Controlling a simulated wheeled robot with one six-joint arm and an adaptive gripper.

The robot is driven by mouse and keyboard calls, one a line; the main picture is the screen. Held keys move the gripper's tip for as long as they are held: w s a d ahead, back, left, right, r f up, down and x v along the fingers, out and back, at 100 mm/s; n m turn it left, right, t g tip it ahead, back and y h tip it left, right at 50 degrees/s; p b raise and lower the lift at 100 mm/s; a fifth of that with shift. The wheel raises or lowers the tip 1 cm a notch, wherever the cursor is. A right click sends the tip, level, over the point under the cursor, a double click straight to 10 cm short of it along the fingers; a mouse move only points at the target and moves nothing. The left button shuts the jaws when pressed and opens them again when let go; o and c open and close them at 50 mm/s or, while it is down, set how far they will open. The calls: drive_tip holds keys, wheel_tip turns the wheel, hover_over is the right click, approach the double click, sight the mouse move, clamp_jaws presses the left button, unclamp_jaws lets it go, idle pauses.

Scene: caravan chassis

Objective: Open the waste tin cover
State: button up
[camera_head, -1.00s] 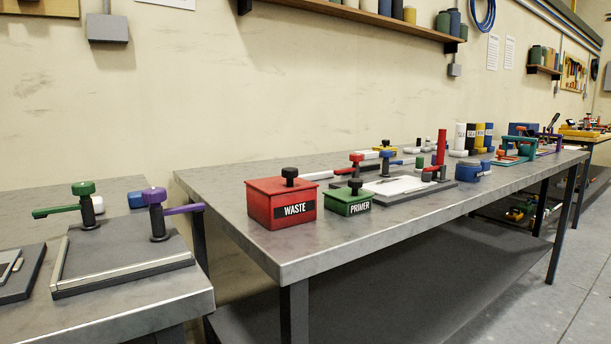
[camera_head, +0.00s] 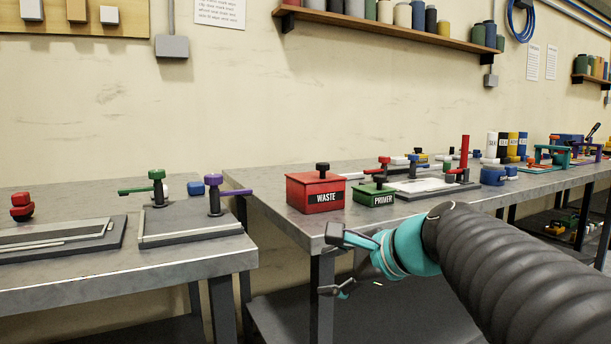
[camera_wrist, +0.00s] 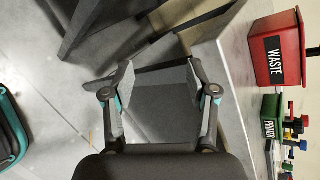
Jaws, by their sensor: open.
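The red waste tin (camera_head: 316,194) stands near the front left corner of the right-hand table. Its flat red cover (camera_head: 314,178) is on, with a black knob (camera_head: 322,168) on top. In the wrist view the waste tin (camera_wrist: 270,58) lies sideways at the upper right. My gripper (camera_head: 328,263) is open and empty. It is in front of the table's front corner, below and nearer than the tin, and touches nothing that I can see. In the wrist view its two fingers (camera_wrist: 159,78) are spread apart over the floor and lower shelf.
The green primer tin (camera_head: 372,194) stands close to the right of the waste tin. Clamps and a plate (camera_head: 430,187) lie farther right. The table's front edge (camera_head: 400,217) is near my arm. A left table (camera_head: 60,275) carries fixtures, with a gap between the tables.

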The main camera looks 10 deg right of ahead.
drive_tip(key=w+d+r+m+t+y, duration=0.1)
drive_tip(key=w+d+r+m+t, duration=0.25)
drive_tip(key=w+r+m, duration=0.3)
drive_tip(key=m+t+y, duration=0.1)
drive_tip(key=m+t, duration=0.2)
drive_tip(key=m, duration=0.3)
approach(327, 165)
drive_tip(key=shift+n, duration=0.25)
drive_tip(key=x, duration=1.2)
drive_tip(key=shift+s, duration=0.1)
clamp_jaws()
